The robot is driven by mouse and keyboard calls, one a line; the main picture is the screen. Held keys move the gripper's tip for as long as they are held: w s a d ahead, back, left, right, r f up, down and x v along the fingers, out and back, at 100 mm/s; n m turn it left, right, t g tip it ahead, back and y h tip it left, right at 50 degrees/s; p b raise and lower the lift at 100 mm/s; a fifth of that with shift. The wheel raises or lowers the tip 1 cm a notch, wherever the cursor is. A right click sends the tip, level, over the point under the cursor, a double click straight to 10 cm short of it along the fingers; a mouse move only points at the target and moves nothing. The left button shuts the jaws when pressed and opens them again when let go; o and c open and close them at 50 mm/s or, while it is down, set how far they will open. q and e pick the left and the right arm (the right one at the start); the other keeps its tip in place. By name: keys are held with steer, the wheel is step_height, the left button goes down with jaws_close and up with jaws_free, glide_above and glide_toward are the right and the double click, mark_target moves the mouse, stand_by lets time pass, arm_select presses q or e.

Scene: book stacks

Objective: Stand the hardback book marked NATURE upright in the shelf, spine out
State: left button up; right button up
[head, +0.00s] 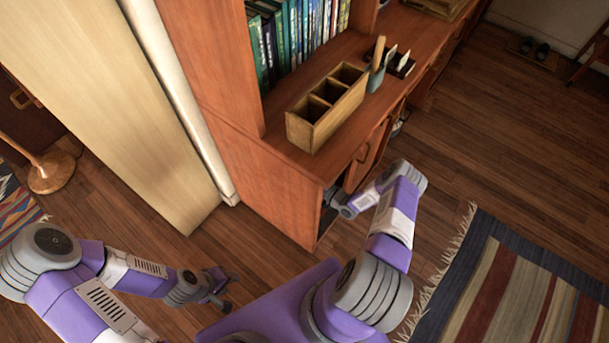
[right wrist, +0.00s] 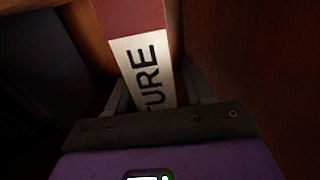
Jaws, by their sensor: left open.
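In the head view my right arm reaches into the open lower cabinet (head: 325,218), which hides that gripper and the book. My left gripper (head: 230,291) is open and empty, low over the floor at the left. The shelf (head: 235,75) holds a row of upright books (head: 298,35).
A wooden three-compartment box (head: 325,108) stands on the cabinet top before the books, with a pen cup (head: 376,80) beside it. Dark cabinet walls lie close around my right gripper. A striped rug (head: 520,290) lies at the right. Bare floor lies between.

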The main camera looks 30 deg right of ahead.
steer(key=shift+o, duration=0.6)
steer(key=p+v, duration=0.2)
steer(key=v, duration=1)
steer(key=shift+s, duration=0.1)
